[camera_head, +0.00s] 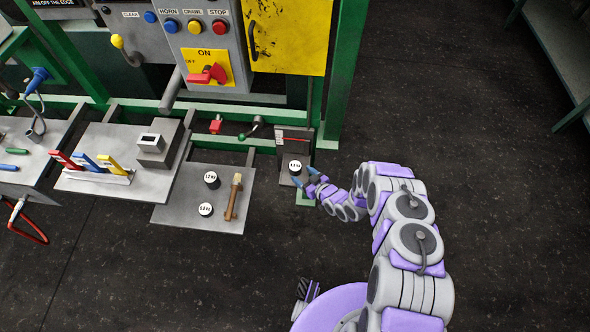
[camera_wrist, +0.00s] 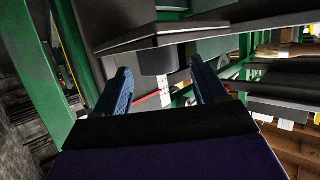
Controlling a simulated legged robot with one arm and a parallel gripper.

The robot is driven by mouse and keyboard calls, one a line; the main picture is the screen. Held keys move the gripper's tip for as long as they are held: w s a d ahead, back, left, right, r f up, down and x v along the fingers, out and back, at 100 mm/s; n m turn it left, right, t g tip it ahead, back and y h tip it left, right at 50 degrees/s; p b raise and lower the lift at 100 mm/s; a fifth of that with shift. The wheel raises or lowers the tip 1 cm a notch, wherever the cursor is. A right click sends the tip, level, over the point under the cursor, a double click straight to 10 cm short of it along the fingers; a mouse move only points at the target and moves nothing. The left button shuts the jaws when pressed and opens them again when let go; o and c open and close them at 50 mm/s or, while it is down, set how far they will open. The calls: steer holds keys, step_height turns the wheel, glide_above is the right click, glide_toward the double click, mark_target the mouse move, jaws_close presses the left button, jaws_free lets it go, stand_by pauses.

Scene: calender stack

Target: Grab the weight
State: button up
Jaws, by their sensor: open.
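A dark round weight (camera_head: 295,167) with a white marked top stands on a small grey shelf beside the green post. My gripper (camera_head: 313,182) is just to its right and slightly below it in the head view, its blue fingers spread. In the wrist view, a dark cylinder (camera_wrist: 158,62), which looks like this weight, shows against a dark plate beyond the gap of my open gripper (camera_wrist: 162,84). I cannot tell whether the fingers reach around it. Two similar weights, one upper (camera_head: 211,178) and one lower (camera_head: 206,209), stand on the grey tray to the left.
The grey tray (camera_head: 175,212) also holds a wooden-handled tool (camera_head: 233,197). A shelf with red, blue and yellow levers (camera_head: 88,162) is farther left. A green frame post (camera_head: 340,75) rises behind my gripper. The dark floor (camera_head: 480,200) to the right is clear.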

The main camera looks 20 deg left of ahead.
mark_target(300, 171)
steer(key=shift+r+b+x, duration=0.2)
steer(key=shift+b+x, duration=0.8)
steer(key=shift+x, duration=2.25)
steer(key=shift+w+d, duration=0.1)
steer(key=shift+w, duration=0.1)
jaws_close()
